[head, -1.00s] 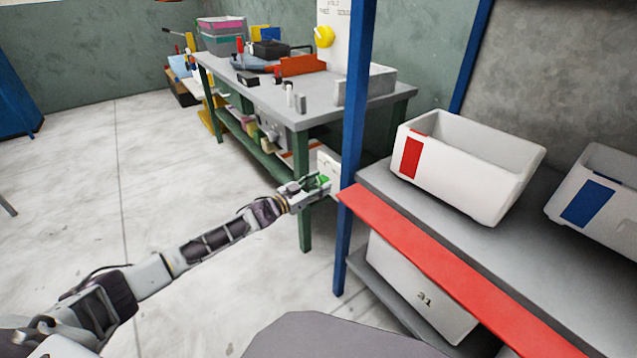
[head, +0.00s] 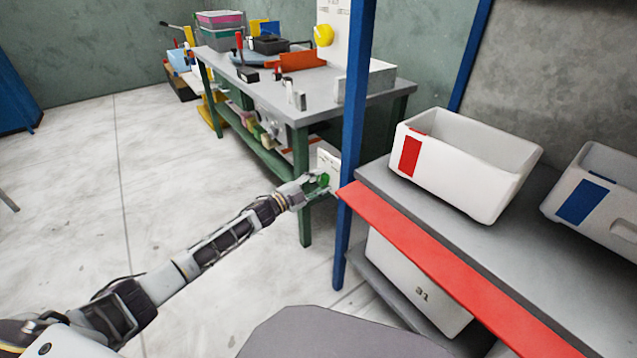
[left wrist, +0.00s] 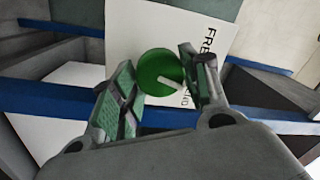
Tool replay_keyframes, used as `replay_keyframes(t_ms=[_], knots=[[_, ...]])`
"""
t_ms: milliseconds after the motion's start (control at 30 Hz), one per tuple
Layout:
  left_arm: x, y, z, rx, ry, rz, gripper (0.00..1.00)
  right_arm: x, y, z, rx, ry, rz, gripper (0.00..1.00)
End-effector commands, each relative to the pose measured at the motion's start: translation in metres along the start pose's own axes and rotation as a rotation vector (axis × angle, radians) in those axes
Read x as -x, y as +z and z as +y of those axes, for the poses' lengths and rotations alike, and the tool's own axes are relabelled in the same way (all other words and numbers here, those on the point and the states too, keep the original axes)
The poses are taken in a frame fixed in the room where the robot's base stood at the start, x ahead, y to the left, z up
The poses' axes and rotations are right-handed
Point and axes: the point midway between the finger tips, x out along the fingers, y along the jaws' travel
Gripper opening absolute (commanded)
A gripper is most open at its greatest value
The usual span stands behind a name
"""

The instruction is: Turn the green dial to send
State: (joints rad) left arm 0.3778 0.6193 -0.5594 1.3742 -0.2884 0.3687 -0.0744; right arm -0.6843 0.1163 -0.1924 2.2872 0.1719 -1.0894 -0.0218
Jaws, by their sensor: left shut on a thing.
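The green dial (left wrist: 158,72) is a round knob on a white panel (left wrist: 122,30) with partly hidden dark lettering. Its white pointer mark slants to the lower right in the left wrist view. My left gripper (left wrist: 160,88) has one finger on each side of the dial and is shut on it. In the head view the left gripper (head: 318,182) reaches the dial (head: 323,180) and its white panel (head: 328,160) beside the blue post. The fingers hide part of the panel lettering. My right gripper is not in view.
A blue post (head: 352,130) stands just right of the panel. Right of it is a shelf with a red front edge (head: 430,250) and white bins (head: 465,165). A cluttered workbench (head: 375,95) stands behind. The floor at left is clear.

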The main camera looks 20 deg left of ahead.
Motion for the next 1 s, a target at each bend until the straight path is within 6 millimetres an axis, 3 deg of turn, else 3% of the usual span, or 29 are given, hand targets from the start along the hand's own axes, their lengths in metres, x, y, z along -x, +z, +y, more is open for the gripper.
replay_keyframes(t_ms=[533, 1000], knots=[[0.000, 0.002, 0.003, -0.468, 0.004, 0.041, 0.22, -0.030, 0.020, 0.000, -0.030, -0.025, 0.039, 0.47], [0.000, 0.001, 0.003, -0.597, 0.006, 0.052, 0.22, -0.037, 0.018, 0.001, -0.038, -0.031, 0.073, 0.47]])
